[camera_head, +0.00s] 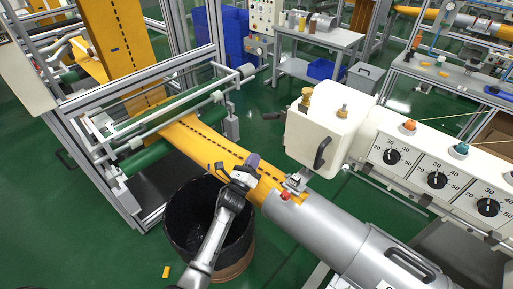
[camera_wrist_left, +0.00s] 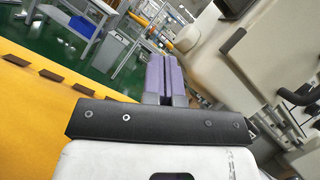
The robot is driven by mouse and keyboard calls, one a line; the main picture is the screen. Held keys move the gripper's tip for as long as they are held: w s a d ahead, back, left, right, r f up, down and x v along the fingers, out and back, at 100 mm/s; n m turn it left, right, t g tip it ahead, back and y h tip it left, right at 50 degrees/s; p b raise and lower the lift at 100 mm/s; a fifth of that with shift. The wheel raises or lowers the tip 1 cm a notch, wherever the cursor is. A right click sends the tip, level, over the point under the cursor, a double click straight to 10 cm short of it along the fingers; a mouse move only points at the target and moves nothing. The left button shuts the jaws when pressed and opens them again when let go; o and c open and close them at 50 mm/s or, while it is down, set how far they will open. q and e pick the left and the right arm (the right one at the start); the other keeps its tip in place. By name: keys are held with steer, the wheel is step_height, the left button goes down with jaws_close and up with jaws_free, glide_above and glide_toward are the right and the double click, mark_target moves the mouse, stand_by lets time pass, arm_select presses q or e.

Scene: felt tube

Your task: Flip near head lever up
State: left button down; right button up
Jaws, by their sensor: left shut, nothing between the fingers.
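My left gripper (camera_head: 253,161) is above the yellow felt strip (camera_head: 205,140), just left of the white machine head (camera_head: 325,125). Its purple fingers show pressed together in the left wrist view (camera_wrist_left: 165,78), with nothing between them. A black curved handle (camera_head: 322,151) is on the head's near side. A small metal bracket (camera_head: 295,183) and a red knob (camera_head: 285,197) sit below the head, at the start of the grey tube (camera_head: 330,228). I cannot tell which of these is the near head lever. The gripper is apart from the handle. My right gripper is not in view.
A black bin (camera_head: 185,215) stands under my left arm. A metal roller frame (camera_head: 150,80) is at the left. A white panel with dials (camera_head: 437,165) is at the right. Green floor (camera_head: 110,240) is open at the lower left.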

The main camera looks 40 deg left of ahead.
mark_target(274, 116)
arm_select(q)
steer(key=w+a+r, duration=0.3)
steer(key=w+r, duration=0.3)
steer(key=w, duration=0.3)
steer(key=shift+w+a+r+p, duration=0.2)
steer(key=shift+a+r+p, duration=0.1)
steer(key=shift+a+p, duration=0.15)
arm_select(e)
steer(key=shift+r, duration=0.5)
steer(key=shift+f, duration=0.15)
